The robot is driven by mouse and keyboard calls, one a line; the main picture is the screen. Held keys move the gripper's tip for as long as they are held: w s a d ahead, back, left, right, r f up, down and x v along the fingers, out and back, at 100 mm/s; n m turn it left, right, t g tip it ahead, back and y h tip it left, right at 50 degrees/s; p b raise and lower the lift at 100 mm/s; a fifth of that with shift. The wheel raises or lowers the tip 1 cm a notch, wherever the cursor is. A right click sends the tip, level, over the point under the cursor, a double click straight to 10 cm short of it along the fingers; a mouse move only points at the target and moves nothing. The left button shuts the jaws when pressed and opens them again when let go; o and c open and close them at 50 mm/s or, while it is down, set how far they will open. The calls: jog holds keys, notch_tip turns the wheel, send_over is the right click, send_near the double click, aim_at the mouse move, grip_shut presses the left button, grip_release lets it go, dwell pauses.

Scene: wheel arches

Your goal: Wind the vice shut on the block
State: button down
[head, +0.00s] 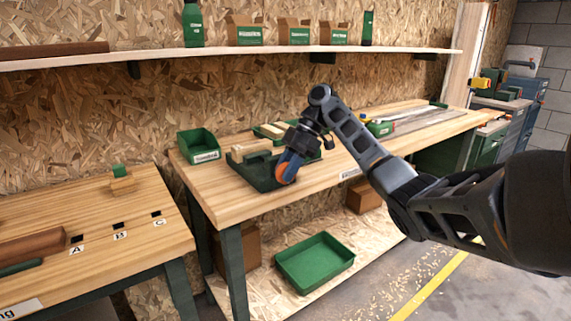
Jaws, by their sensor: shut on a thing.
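The dark green vice (256,173) sits near the front edge of the middle workbench. A light wooden piece (250,150) shows at its top, probably the block; whether the jaws touch it is too small to tell. A round orange and blue part (281,172) is at the vice's front right, apparently its handle. My gripper (289,157) reaches down to this part from above and is shut on it. My gripper and wrist hide part of the handle and the vice's right side.
A green bin (198,146) stands left of the vice on the workbench (222,205). Light wooden pieces (268,130) lie behind the vice. A shelf (180,57) with boxes runs above. A green tray (314,263) lies below. A lower bench (150,236) stands at left.

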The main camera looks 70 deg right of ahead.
jog(key=t+y+p, duration=0.1)
jog(key=y, duration=0.2)
jog(key=shift+s+d+f+t, duration=0.1)
jog(key=shift+d+t, duration=0.05)
jog(key=shift+t, duration=0.25)
jog(key=shift+s+d+f+t+y+b, duration=0.1)
jog(key=shift+f+t+y+b, duration=0.1)
jog(key=shift+t+y, duration=0.3)
jog(key=shift+d+f+t+y+b, duration=0.1)
jog(key=shift+t+y+b, duration=0.15)
jog(key=shift+y, duration=0.45)
jog(key=y+b, duration=0.1)
jog(key=t+y+b, duration=0.1)
jog(key=b, duration=0.1)
jog(key=shift+f+t+y, duration=0.25)
jog(key=shift+y, duration=0.15)
jog(key=t+y+b, duration=0.1)
jog(key=b, duration=0.1)
jog(key=shift+d+b, duration=0.1)
jog(key=shift+b, duration=0.2)
jog(key=shift+r, duration=0.1)
jog(key=shift+s+r+y+b, duration=0.1)
jog(key=shift+r+y+b, duration=0.05)
jog(key=shift+y+b, duration=0.2)
jog(key=c, duration=1.3)
grip_release()
jog(key=shift+o, duration=0.2)
